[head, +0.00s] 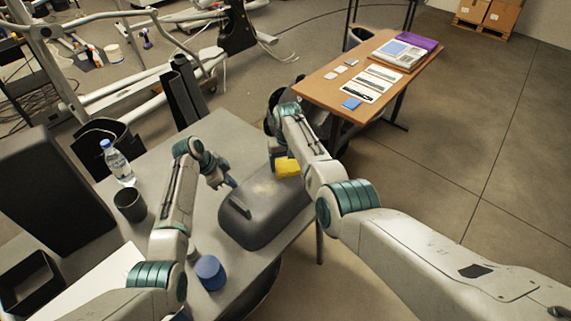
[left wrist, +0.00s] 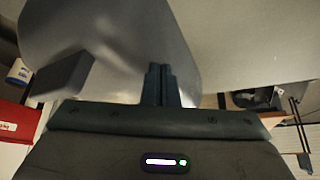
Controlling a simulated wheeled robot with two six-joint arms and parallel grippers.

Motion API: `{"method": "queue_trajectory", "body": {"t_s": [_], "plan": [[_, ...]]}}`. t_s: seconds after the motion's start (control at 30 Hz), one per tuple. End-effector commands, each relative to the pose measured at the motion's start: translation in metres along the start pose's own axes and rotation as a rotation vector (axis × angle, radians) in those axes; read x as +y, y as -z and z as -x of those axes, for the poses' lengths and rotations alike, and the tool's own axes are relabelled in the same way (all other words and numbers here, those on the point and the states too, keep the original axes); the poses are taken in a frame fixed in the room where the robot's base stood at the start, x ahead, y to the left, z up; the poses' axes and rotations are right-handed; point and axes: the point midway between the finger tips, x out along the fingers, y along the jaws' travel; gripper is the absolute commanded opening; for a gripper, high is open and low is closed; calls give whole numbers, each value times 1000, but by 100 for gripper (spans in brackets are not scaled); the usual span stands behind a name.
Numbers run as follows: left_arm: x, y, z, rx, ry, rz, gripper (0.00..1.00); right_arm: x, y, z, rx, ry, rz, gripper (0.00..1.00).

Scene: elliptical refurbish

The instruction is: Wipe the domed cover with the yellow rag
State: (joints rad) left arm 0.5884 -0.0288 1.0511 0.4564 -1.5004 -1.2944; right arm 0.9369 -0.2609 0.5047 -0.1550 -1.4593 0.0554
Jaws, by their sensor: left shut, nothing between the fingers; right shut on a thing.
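The dark grey domed cover (head: 262,222) sits on the near right part of the grey table, with a pale dusty patch on top and a dark raised bar on its left side. The yellow rag (head: 287,167) is at the cover's far edge, held by my right gripper (head: 280,157), whose fingers are mostly hidden by the arm. I cannot tell whether the rag touches the cover. My left gripper (head: 231,182) is shut and empty by the cover's far left side. Its closed fingers also show in the left wrist view (left wrist: 160,80), in front of a smooth grey curved surface.
On the grey table (head: 185,245) stand a water bottle (head: 117,163), a dark cup (head: 130,204), a blue-lidded jar (head: 210,272) and a black open bin (head: 30,283). A wooden desk (head: 325,90) with papers stands behind right. Floor at right is clear.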

Motion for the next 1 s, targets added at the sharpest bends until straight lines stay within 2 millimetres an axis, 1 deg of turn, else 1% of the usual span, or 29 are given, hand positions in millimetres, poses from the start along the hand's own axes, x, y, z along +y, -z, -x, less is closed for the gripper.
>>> {"method": "queue_trajectory", "body": {"t_s": [0.17,0.7,0.8,1.0], "plan": [[0,0,0,0,0,0,0,0,0,3,2,0,0,58],[0,0,0,0,0,0,0,-1,1,54,3,1,-1,58],[0,0,0,0,0,0,0,0,0,59,1,1,0,58],[0,0,0,0,0,0,0,0,0,61,1,1,0,58]]}}
